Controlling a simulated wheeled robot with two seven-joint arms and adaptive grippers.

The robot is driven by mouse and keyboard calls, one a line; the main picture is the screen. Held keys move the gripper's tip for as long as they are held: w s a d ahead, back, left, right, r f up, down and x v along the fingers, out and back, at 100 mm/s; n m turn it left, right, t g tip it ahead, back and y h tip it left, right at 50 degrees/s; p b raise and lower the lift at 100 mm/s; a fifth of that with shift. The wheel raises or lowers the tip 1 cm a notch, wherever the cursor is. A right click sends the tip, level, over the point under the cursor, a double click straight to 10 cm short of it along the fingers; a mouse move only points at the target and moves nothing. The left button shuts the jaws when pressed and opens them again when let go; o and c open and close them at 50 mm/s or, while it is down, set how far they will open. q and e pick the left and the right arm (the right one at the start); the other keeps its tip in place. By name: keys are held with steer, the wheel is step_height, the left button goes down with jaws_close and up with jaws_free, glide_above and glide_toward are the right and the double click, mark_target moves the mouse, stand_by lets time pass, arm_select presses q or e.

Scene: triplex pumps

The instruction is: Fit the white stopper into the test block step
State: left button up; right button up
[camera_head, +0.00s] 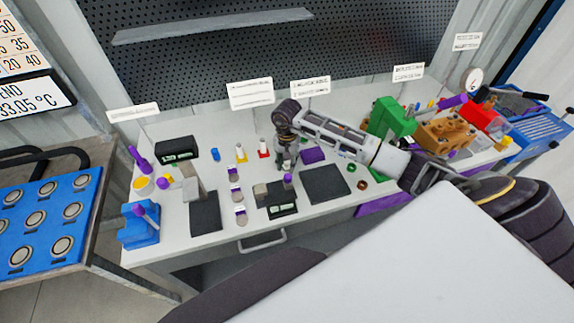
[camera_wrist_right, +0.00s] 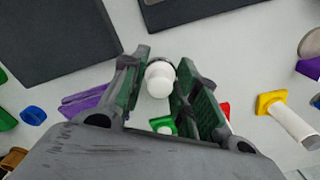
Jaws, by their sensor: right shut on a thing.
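My right gripper (camera_head: 286,166) reaches in from the right and points down over the middle of the white bench. In the right wrist view the gripper (camera_wrist_right: 162,85) has its green-padded fingers around the white stopper (camera_wrist_right: 160,78), a small rounded piece whose head shows between them. It seems to be held above the bench. In the head view the stopper is mostly hidden by the gripper. I cannot tell which is the test block. My left gripper is not seen.
Dark flat mats (camera_head: 326,184) lie on the bench. Small white cylinders on yellow (camera_head: 240,153) and red (camera_head: 263,148) bases stand left of the gripper. A black display unit (camera_head: 283,207) sits near the front edge. Green (camera_head: 392,118) and orange (camera_head: 445,134) fixtures crowd the right.

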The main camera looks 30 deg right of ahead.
steer(key=shift+f, duration=0.8)
steer(key=shift+f, duration=0.15)
steer(key=o, duration=1.1)
steer(key=shift+c, duration=0.2)
steer(key=shift+r, duration=0.3)
steer(key=shift+r+b, duration=1.1)
steer(key=shift+r, duration=4.8)
